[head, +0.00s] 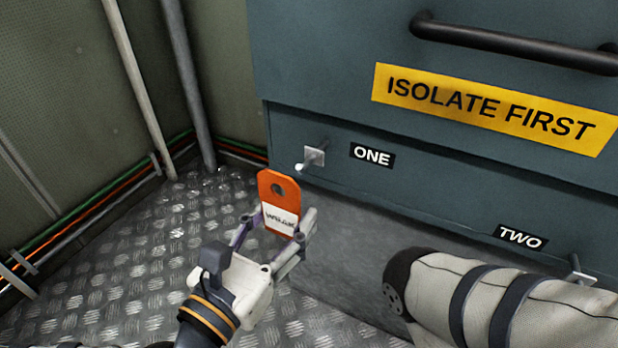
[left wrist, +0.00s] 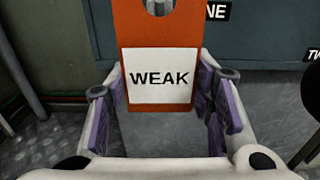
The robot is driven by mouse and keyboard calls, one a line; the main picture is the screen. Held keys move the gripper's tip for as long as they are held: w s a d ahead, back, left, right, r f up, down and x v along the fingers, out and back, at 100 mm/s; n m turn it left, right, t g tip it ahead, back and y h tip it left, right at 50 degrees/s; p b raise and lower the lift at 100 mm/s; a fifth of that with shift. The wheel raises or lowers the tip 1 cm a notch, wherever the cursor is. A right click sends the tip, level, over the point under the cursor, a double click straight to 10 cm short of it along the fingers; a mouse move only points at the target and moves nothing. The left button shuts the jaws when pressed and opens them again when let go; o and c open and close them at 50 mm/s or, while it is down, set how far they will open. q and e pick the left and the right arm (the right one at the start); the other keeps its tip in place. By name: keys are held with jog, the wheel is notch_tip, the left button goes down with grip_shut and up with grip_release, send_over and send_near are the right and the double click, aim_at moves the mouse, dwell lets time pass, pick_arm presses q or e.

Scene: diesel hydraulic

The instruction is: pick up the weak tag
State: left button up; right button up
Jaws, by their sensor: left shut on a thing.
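The weak tag (head: 279,203) is an orange plate with a hole near its top and a white label. The label reads WEAK in the left wrist view (left wrist: 160,78). My left gripper (head: 268,222) is shut on the tag's lower part, with its purple-padded fingers (left wrist: 162,95) on either side. The tag is upright, in front of the cabinet and just below the hook beside the ONE label. My right gripper is not in view; a pale arm link of mine shows at the lower right.
A blue-grey cabinet (head: 330,60) has a black handle (head: 510,45) and a yellow ISOLATE FIRST sign (head: 490,108). A hook (head: 314,156) is beside the ONE label (head: 372,155); another hook (head: 577,270) is by the TWO label (head: 520,237). Pipes line the left wall; the metal floor (head: 130,260) is clear.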

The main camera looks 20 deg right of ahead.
pick_arm(q)
jog(key=shift+v, duration=1.3)
